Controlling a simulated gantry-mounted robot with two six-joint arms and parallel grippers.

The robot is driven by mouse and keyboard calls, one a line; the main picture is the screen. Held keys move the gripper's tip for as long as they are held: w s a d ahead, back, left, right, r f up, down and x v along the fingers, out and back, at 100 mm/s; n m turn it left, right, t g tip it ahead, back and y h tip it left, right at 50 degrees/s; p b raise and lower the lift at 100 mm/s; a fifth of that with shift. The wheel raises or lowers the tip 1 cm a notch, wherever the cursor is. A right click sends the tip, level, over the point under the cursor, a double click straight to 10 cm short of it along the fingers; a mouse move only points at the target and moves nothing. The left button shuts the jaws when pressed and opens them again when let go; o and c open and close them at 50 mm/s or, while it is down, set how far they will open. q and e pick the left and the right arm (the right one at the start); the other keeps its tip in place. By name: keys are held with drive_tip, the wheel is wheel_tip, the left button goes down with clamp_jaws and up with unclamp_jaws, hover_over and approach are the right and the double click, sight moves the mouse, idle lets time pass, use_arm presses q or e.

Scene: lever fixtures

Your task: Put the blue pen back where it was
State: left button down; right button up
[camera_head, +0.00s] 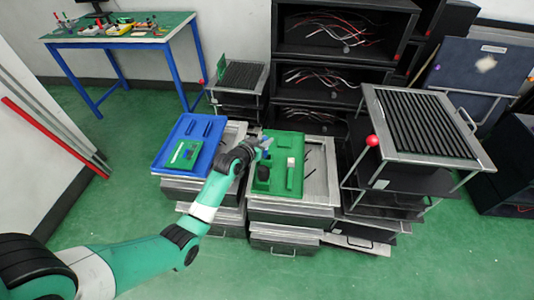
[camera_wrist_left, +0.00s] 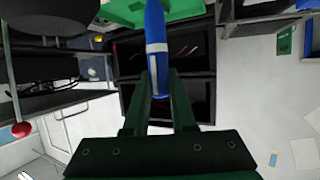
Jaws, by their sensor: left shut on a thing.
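My left gripper (camera_head: 262,150) is shut on the blue pen (camera_wrist_left: 156,45), which has a pale band. In the left wrist view the pen stands between the two fingers (camera_wrist_left: 160,88) and points up the picture toward the green tray (camera_wrist_left: 190,12). In the head view a small blue part of the pen (camera_head: 266,143) shows at the gripper, over the upper left part of the green tray (camera_head: 277,178). I cannot tell whether the pen touches the tray. My right gripper is not in view.
The green tray holds a black item (camera_head: 263,173) and a white-topped item (camera_head: 290,168). A blue tray (camera_head: 162,163) with a green board (camera_head: 185,153) lies to its left. A rack with a red knob (camera_head: 372,140) stands to the right. Green floor is open in front.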

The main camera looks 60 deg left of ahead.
use_arm(q)
drive_tip(key=shift+w+a+f, duration=0.15)
drive_tip(key=shift+w+f, duration=0.25)
drive_tip(key=shift+f, duration=0.05)
drive_tip(key=shift+w+a+f+b, duration=0.1)
drive_tip(key=shift+w+f+b, duration=0.05)
drive_tip(key=shift+f+b, duration=1.5)
drive_tip(key=c, duration=0.7)
unclamp_jaws()
drive_tip(key=shift+f, duration=0.2)
drive_tip(key=shift+c, duration=0.2)
drive_tip(key=shift+r+p, duration=0.15)
drive_tip(key=shift+p, duration=0.15)
